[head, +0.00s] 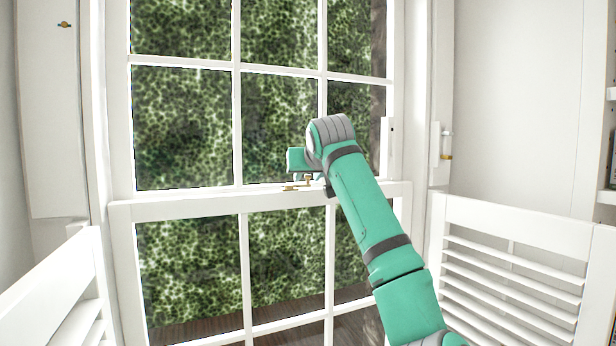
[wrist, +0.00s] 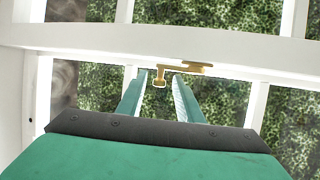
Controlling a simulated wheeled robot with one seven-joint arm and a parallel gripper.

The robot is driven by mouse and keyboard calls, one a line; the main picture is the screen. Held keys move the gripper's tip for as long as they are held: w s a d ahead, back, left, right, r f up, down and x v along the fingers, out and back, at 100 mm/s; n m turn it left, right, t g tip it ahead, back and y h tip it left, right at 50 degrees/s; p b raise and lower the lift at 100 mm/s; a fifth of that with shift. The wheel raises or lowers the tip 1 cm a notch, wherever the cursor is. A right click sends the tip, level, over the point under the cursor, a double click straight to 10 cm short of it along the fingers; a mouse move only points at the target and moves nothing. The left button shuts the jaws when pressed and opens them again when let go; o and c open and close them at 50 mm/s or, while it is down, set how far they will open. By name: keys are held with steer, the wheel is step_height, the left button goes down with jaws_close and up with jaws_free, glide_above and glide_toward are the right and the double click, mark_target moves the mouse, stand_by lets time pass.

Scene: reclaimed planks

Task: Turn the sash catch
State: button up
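The brass sash catch (head: 290,188) sits on the white meeting rail in the middle of the window. In the wrist view the catch (wrist: 190,66) shows a flat piece along the rail and an arm that ends in a downturned knob (wrist: 159,80). My gripper (wrist: 161,77) reaches the rail from the room side. Its two fingers are apart, with the knob between their tips in the picture. I cannot tell whether either finger touches it. In the head view my gripper (head: 318,181) is partly hidden by my wrist.
White slatted shutters stand folded open at the lower left (head: 62,280) and lower right (head: 515,262). The upper sash bars (head: 237,100) and glass lie just behind my gripper. A small brass fitting (head: 446,156) is on the right frame.

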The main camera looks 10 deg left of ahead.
steer(key=shift+w, duration=0.2)
steer(key=shift+c, duration=0.4)
jaws_close()
steer(key=shift+w+y, duration=0.1)
steer(key=shift+y, duration=0.2)
steer(key=shift+w+a+n+g+y, duration=0.2)
steer(key=shift+n+g+y, duration=0.2)
steer(key=shift+n+y, duration=0.3)
steer(key=shift+w+a+n+g+y, duration=0.2)
steer(key=shift+n+g+y, duration=0.2)
steer(key=shift+n+y, duration=0.25)
